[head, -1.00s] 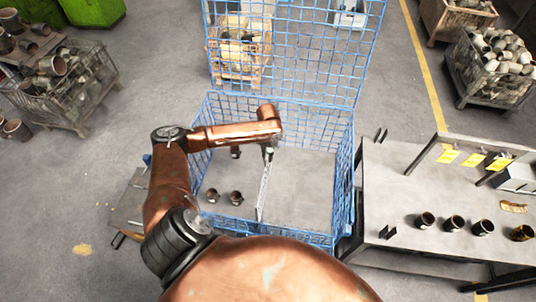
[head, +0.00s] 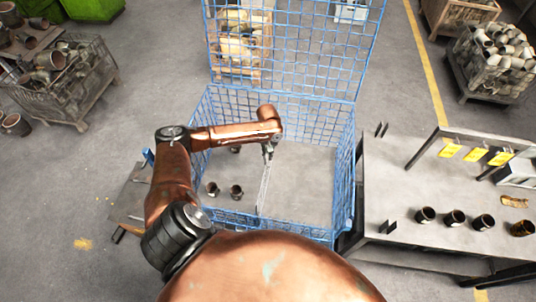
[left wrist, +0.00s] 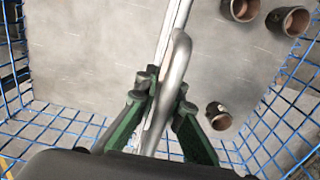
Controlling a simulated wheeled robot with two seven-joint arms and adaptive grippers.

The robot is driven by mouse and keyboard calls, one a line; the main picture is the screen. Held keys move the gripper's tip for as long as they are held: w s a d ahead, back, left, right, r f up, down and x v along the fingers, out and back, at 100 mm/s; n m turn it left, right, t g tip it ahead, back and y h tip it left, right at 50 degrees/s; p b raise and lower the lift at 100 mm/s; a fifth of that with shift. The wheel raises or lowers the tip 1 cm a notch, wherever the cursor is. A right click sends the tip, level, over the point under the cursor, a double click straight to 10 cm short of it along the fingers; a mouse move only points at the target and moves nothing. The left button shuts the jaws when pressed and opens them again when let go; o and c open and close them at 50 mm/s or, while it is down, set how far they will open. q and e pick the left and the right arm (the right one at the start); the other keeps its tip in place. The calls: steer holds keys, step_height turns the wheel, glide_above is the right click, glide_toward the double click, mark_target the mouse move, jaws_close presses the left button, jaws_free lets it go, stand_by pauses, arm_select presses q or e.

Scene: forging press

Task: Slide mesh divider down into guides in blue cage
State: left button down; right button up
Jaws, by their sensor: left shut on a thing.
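The blue cage (head: 347,170) stands in the middle of the head view, its mesh walls around a grey floor. My left gripper (head: 268,152) is over the cage's inside, its arm reaching in from the left. It is shut on the mesh divider (head: 264,187), which shows as a thin, nearly edge-on pale strip running from the gripper toward the near wall. In the left wrist view, the green fingers (left wrist: 158,105) close around the divider's bent metal top bar (left wrist: 174,75). The guides cannot be made out, so I cannot tell if the divider is in them. My right gripper is out of view.
Several dark cups lie in the cage, left of the divider, including one cup (head: 236,191) near the front. A grey workbench (head: 390,185) with more cups stands close on the right. A tall blue mesh panel (head: 320,60) rises at the back.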

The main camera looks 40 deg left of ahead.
arm_select(q)
steer(key=shift+w, duration=0.1)
steer(key=c, duration=2)
jaws_free()
steer(key=shift+o, duration=0.2)
steer(key=o, duration=0.5)
steer(key=shift+c, duration=0.2)
steer(key=shift+r+p, duration=3.5)
steer(key=shift+p, duration=0.85)
steer(key=shift+r, duration=0.1)
